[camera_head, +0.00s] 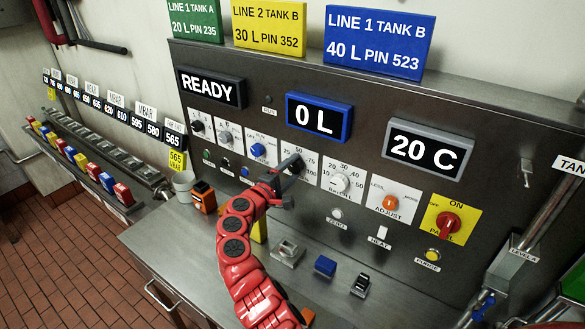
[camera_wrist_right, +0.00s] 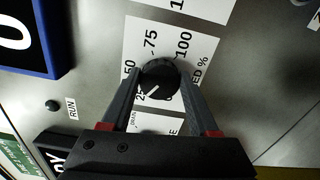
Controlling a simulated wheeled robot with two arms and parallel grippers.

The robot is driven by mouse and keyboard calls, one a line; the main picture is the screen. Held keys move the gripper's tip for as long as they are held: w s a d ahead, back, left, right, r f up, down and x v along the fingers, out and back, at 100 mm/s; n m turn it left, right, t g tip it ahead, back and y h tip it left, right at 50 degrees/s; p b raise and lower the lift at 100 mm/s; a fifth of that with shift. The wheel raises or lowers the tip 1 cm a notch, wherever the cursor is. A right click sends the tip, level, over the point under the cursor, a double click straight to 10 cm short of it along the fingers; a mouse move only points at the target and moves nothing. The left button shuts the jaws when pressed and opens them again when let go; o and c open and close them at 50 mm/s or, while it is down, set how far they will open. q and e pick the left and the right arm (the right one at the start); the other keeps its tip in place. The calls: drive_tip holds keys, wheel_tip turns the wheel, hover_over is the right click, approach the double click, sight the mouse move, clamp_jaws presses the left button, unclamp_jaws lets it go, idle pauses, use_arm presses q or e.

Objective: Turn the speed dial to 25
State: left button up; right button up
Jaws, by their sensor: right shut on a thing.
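The speed dial (camera_wrist_right: 158,82) is a round black knob on a white scale plate marked 50, 75 and 100, with a partly hidden 25, in the right wrist view. Its white pointer line slants to the lower left, toward the partly covered 25. My right gripper (camera_wrist_right: 158,76) is shut on the knob, one dark finger on each side. In the head view the right gripper (camera_head: 289,166) is at the panel's middle, below the blue-framed 0 L display, and hides most of the dial. My left gripper is not in view.
The dial row also has a blue knob (camera_head: 257,150) left of the gripper and a white refill knob (camera_head: 340,183) to the right. An orange adjust knob (camera_head: 390,202) and a red panel switch (camera_head: 447,223) are farther right. Small blocks stand on the steel counter (camera_head: 185,262).

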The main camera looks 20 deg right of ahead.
idle(0.5)
drive_tip(key=o, duration=1.4)
drive_tip(key=b+v, duration=0.5)
drive_tip(key=v, duration=1.2)
drive_tip(key=shift+s+a, duration=0.15)
drive_tip(key=shift+a, duration=0.1)
drive_tip(key=shift+f, duration=0.1)
